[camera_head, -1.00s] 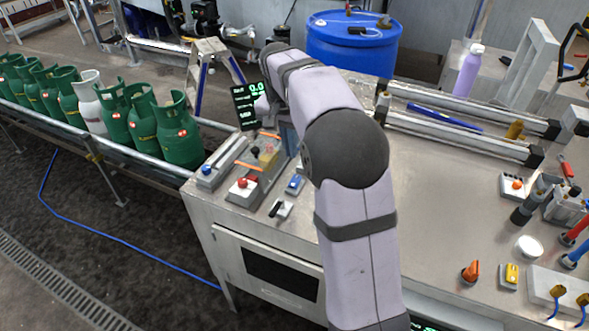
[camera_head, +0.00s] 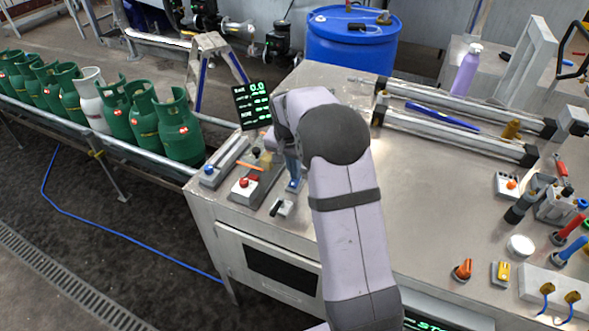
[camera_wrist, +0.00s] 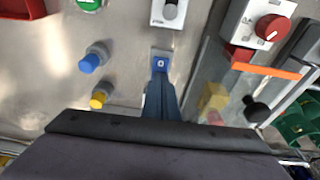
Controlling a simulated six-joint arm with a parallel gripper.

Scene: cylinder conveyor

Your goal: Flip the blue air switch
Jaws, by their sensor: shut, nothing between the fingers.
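The blue air switch (camera_head: 294,186) is a small blue block on the metal bench top, just below my gripper in the head view. In the wrist view the blue switch (camera_wrist: 160,62) shows a pale mark on its face. My gripper (camera_head: 291,172) points down, with its blue fingers shut and empty. In the wrist view the gripper (camera_wrist: 159,78) has its tips right beside the near edge of the switch. Whether they touch it is hard to tell. The fingers hide part of the switch.
A white box with a black knob (camera_wrist: 170,10) and a red-knob box (camera_wrist: 268,27) stand close by. Blue (camera_wrist: 95,57) and yellow (camera_wrist: 99,98) knobs are to the left in the wrist view. A display (camera_head: 252,105) stands behind. Green cylinders (camera_head: 178,130) line the conveyor at left.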

